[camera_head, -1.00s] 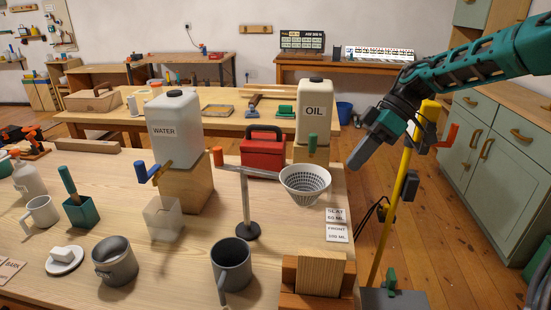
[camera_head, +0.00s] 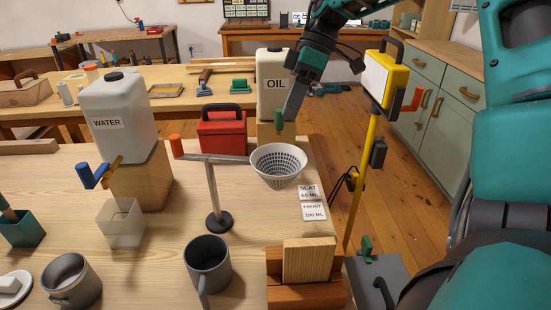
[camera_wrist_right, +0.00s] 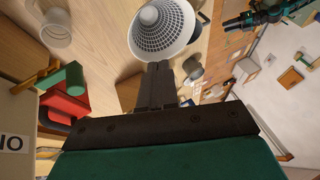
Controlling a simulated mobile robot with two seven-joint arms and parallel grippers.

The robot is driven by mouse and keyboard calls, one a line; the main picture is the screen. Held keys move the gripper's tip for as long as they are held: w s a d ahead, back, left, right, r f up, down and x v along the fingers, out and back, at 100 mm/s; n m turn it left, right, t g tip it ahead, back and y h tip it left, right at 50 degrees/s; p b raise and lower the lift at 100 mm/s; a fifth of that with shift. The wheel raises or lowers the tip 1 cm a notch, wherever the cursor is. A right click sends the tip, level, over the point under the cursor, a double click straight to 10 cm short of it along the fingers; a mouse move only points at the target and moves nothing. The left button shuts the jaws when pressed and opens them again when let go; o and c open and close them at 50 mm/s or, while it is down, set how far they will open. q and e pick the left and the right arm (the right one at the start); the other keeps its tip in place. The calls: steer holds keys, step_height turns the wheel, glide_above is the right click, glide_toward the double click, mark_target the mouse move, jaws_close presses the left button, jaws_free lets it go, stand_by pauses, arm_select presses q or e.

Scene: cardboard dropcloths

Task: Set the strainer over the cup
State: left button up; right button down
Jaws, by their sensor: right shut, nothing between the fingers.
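The strainer (camera_head: 278,165) is a pale grey perforated bowl at the right end of the arm of a dark-based stand (camera_head: 218,221). It is level, off to the right of the dark grey cup (camera_head: 207,265), not above it. The cup stands upright nearer the front. My right gripper (camera_head: 290,113) is shut and empty, pointing down above and behind the strainer, apart from it. In the right wrist view its closed fingers (camera_wrist_right: 160,72) point towards the strainer (camera_wrist_right: 161,28). Part of my left arm seems to show at that view's top right; its fingers are unclear.
The oil jug (camera_head: 276,90) on its wooden block and a red box (camera_head: 222,130) stand close behind the strainer. The water jug (camera_head: 120,115) and a clear box (camera_head: 121,222) are left. A wooden slatted block (camera_head: 307,262) is at front right. A yellow post (camera_head: 358,180) stands beyond the table.

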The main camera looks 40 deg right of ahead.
glide_toward(268, 179)
steer(key=w+f, duration=0.3)
steer(key=shift+d+f+b, duration=0.35)
steer(key=shift+b, duration=0.05)
steer(key=shift+s+a+f, duration=0.35)
steer(key=shift+s+a, duration=0.05)
steer(key=shift+a, duration=0.15)
steer(key=shift+s+a+f, duration=0.3)
steer(key=shift+s+a, duration=0.1)
steer(key=shift+a, duration=0.1)
arm_select(q)
steer(key=shift+w+d+r, duration=0.1)
steer(key=shift+w+d, duration=0.1)
steer(key=shift+w, duration=0.1)
arm_select(e)
steer(key=shift+s+a+f, duration=0.25)
steer(key=shift+a, duration=0.1)
arm_select(q)
steer(key=shift+a, duration=0.15)
arm_select(e)
steer(key=shift+s, duration=0.1)
